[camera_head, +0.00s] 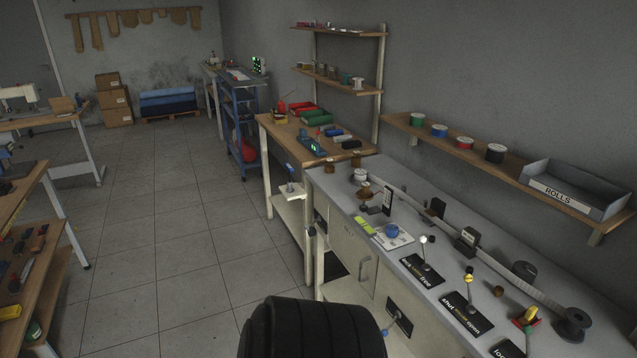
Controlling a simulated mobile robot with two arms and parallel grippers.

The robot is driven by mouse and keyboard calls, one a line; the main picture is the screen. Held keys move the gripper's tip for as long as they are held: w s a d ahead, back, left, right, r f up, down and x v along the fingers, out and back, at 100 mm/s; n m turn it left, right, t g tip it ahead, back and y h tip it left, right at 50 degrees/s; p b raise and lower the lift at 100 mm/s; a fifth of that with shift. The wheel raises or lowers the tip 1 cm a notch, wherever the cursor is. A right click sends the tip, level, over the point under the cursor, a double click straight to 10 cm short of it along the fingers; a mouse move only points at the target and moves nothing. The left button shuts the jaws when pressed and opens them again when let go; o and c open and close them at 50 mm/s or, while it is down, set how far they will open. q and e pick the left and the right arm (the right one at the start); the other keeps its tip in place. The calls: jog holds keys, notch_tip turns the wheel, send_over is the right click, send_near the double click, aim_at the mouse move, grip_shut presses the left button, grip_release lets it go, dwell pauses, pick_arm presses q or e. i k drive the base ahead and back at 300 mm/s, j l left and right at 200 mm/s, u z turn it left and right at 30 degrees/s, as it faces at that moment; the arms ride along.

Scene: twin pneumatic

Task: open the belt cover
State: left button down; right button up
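A grey workbench (404,210) runs along the right wall with several lever panels on it. A black panel (468,316) lettered "shut" and "open" carries a lever with a yellow knob (469,281). Left of it, a panel ending in "free" (421,271) has a lever with a pale knob (423,239). A panel starting "loo" (507,349) is cut off at the bottom edge. A pale belt or strip (500,280) runs along the bench between rollers, ending at a dark spool (572,324). I cannot tell which part is the belt cover. Neither gripper is in view.
A cabinet door with a handle (365,272) and a small lever panel (399,318) are on the bench front. A shelf above holds spools and a "ROLLS" tray (574,189). A black ribbed shape fills the bottom centre. The tiled floor (170,250) to the left is clear.

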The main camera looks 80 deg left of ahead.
aim_at(360, 257)
jog(key=u, duration=2.3)
